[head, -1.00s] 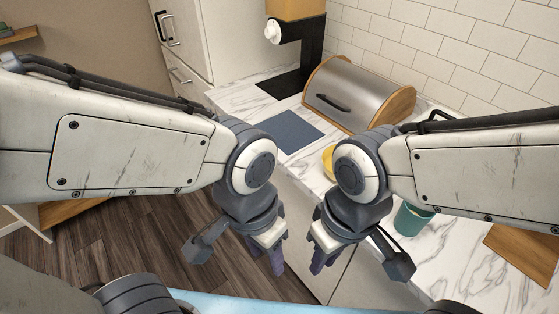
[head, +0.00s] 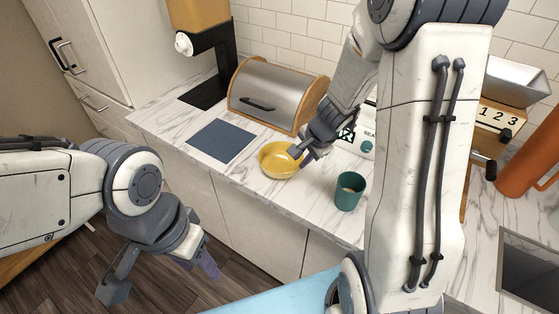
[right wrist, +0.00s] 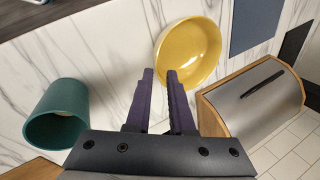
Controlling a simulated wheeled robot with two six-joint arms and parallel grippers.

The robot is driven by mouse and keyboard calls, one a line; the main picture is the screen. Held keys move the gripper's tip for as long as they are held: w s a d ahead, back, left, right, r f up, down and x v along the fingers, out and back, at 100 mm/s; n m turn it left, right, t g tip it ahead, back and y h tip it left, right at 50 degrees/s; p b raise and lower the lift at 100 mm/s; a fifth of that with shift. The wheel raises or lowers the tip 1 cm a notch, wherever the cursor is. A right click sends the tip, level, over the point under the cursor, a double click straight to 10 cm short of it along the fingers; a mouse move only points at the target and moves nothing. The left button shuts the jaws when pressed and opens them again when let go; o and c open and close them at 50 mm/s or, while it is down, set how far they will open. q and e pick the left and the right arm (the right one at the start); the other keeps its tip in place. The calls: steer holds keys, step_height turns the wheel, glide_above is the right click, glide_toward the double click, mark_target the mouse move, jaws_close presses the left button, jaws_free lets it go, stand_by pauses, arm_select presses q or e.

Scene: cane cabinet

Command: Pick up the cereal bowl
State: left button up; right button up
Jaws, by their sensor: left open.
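The yellow cereal bowl (head: 277,160) sits upright on the marble counter, between a blue-grey mat and a teal cup. It also shows in the right wrist view (right wrist: 190,48), just beyond my fingertips. My right gripper (head: 306,160) is at the bowl's right side in the head view, close to its rim. In the right wrist view my right gripper (right wrist: 158,74) has its fingers apart, and one overlaps the bowl's near edge. I cannot tell whether they touch it. My left gripper (head: 205,262) is open and empty, in front of the counter.
The teal cup (head: 349,190) stands right of the bowl. A bread box (head: 275,95) stands behind it. The blue-grey mat (head: 220,141) lies to its left. A white box (head: 366,140) is partly hidden behind my right arm. The counter's front edge is clear near the bowl.

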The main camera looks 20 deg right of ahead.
mark_target(292, 171)
steer(key=b+x, duration=0.1)
steer(key=x, duration=0.2)
steer(key=shift+f, duration=0.25)
steer(key=b+x, duration=0.2)
steer(key=x, duration=0.4)
steer(key=shift+b, duration=0.4)
steer(key=shift+w, duration=0.1)
steer(key=shift+c, duration=0.3)
jaws_close()
stand_by(0.3)
